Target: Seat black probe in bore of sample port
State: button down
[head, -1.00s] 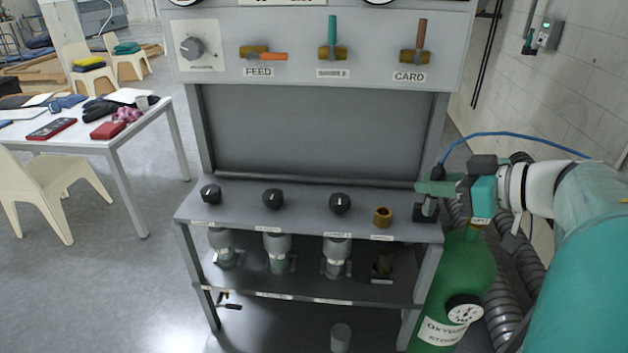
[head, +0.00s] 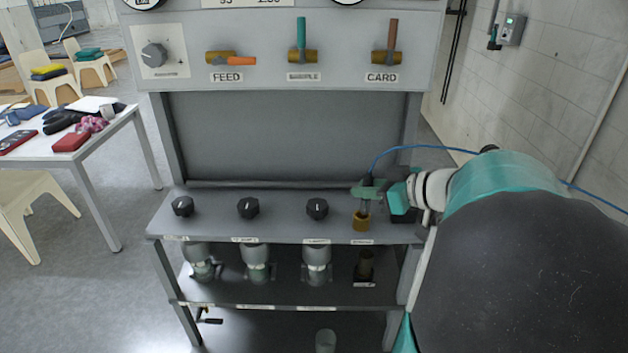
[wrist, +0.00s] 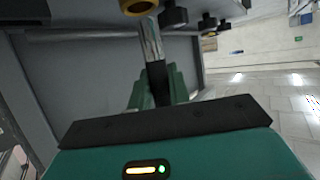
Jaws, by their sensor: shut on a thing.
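The black probe (head: 367,181) has a blue cable at its top and a metal tip. My gripper (head: 368,192), with green fingers, is shut on it and holds it roughly upright over the brass sample port (head: 361,222) on the grey bench shelf. In the wrist view the probe (wrist: 157,80) lies between the fingers, and its metal tip points to the brass port ring (wrist: 138,6), cut by the top edge. The tip overlaps the near edge of the ring in that view; the bore is mostly hidden, and I cannot tell whether the tip touches the rim.
Several black knobs (head: 317,208) stand in a row left of the port. The upright back panel (head: 290,135) rises behind the shelf. Valves with handles (head: 388,55) sit higher up.

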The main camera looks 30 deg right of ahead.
aim_at(364, 203)
jog(key=shift+w+f, duration=0.25)
jog(key=shift+f, duration=0.8)
jog(key=shift+w+f, duration=0.2)
jog(key=shift+f, duration=0.85)
jog(key=shift+f, duration=0.15)
jog(key=c, duration=1.3)
grip_release()
